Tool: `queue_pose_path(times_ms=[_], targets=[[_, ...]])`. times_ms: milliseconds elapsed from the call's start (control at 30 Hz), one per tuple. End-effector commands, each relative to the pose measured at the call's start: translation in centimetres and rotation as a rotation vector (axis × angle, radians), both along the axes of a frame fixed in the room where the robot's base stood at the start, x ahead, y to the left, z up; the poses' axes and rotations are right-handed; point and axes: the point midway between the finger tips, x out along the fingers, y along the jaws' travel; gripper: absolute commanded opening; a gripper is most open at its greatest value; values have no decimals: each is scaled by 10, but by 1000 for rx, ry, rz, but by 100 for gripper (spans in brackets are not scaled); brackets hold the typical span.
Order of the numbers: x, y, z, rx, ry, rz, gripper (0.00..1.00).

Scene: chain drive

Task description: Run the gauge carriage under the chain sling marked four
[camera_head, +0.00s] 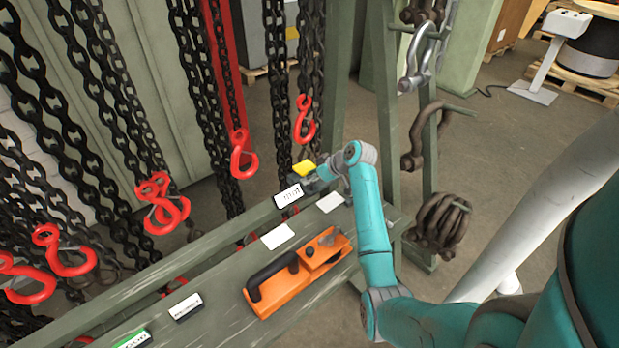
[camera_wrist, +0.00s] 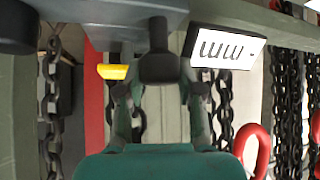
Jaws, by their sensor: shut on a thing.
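My gripper (camera_head: 322,182) is at the far end of the green rail, by the upright post. In the wrist view its fingers (camera_wrist: 160,97) are closed about a dark knob (camera_wrist: 158,62) on a grey body, which appears to be the gauge carriage (camera_wrist: 115,18). A yellow part (camera_head: 303,168) shows beside it, also in the wrist view (camera_wrist: 113,72). A white plate with dark marks (camera_head: 288,195) sits at the rail; I cannot read it surely as a four. Black chain slings with red hooks (camera_head: 243,155) hang behind the rail. My gripper hides part of the carriage.
An orange tool with a black handle (camera_head: 297,276) lies on the green bench (camera_head: 222,318). White cards (camera_head: 277,236) and small label plates (camera_head: 185,307) lie along it. Shackles (camera_head: 421,58) hang on the post at right. Open floor lies beyond.

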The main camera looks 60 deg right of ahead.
Motion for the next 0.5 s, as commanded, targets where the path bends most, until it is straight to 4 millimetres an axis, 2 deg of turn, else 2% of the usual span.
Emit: queue_pose_path(times_ms=[267, 300, 400, 500], targets=[[0, 0, -1, 1, 1, -1, 0], [0, 0, -1, 1, 1, -1, 41], [0, 0, -1, 1, 1, -1, 63], [0, 0, 0, 0, 1, 0, 63]])
